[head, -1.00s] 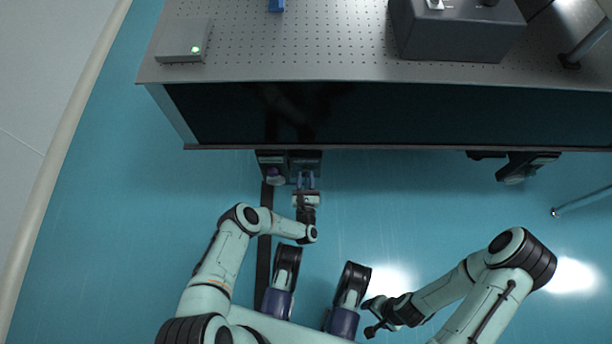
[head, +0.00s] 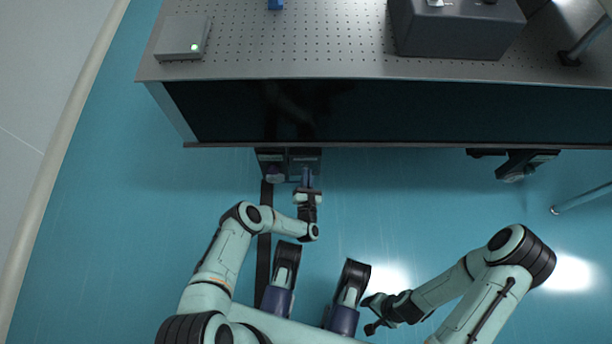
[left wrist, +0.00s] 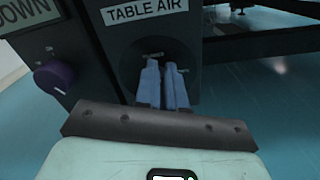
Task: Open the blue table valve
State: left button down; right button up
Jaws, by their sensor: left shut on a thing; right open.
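My left gripper (head: 307,172) reaches to the dark panel box under the table's front edge. In the left wrist view its two blue-grey fingers (left wrist: 164,72) are close together at the dark face below the TABLE AIR label (left wrist: 144,12). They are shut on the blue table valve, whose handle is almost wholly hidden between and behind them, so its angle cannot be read. My right gripper (head: 372,316) is open and empty, low beside my base, far from the valve.
A purple knob (left wrist: 54,77) sits left of the valve on a neighbouring panel marked DOWN; it also shows in the head view (head: 275,175). The perforated optical table (head: 300,50) overhangs above. A grey box (head: 182,37) and a dark instrument (head: 455,32) stand on it. Floor at right is mostly clear.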

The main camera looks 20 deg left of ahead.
pick_arm(q)
jog(key=m, duration=0.7)
jog(key=shift+w+d+f, duration=0.25)
jog(key=shift+d, duration=0.1)
jog(key=shift+f+m, duration=0.2)
jog(key=shift+m, duration=1.5)
jog(key=shift+f+m, duration=0.2)
jog(key=shift+m, duration=1.5)
jog(key=c, duration=1.2)
grip_release()
jog(key=shift+c, duration=0.2)
jog(key=shift+d, duration=0.1)
jog(key=shift+f, duration=0.1)
